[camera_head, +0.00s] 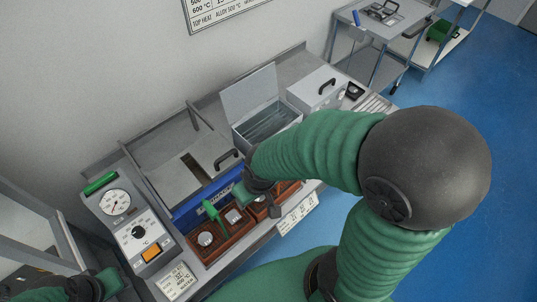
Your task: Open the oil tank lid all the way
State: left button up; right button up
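An open grey tank (268,122) sits at the back of the bench, with what looks like dark liquid inside. Its flat grey lid (249,91) stands raised at the tank's back left edge. I take this to be the oil tank; no label on it can be read. My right gripper (258,196) is in front of and below the tank, over the row of brown blocks, apart from the lid. Its fingers are too small and dark to tell if they are open. My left gripper (88,287) is at the bottom left, far from the tank, its fingers unclear.
A grey box with a black handle (318,89) stands right of the tank. Left of it is a slotted grey unit (188,168) with another handle. A dial panel (127,222) is at the left. Brown blocks (215,239) and a green-handled tool (212,211) are in front.

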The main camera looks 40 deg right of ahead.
aim_at(317, 86)
jog(key=z, duration=1.65)
jog(key=i+l+u, duration=0.1)
jog(key=u, duration=0.35)
jog(key=i+l+u, duration=0.1)
jog(key=u, duration=0.4)
jog(key=i+l+u, duration=0.1)
jog(key=l, duration=0.3)
jog(key=i+l+u, duration=0.15)
jog(key=l, duration=0.25)
jog(key=i+l+u, duration=0.1)
jog(key=i+l, duration=0.15)
jog(key=l, duration=0.2)
jog(key=i+l+u, duration=0.1)
jog(key=l, duration=0.35)
jog(key=i+l+u, duration=0.15)
jog(key=l, duration=0.3)
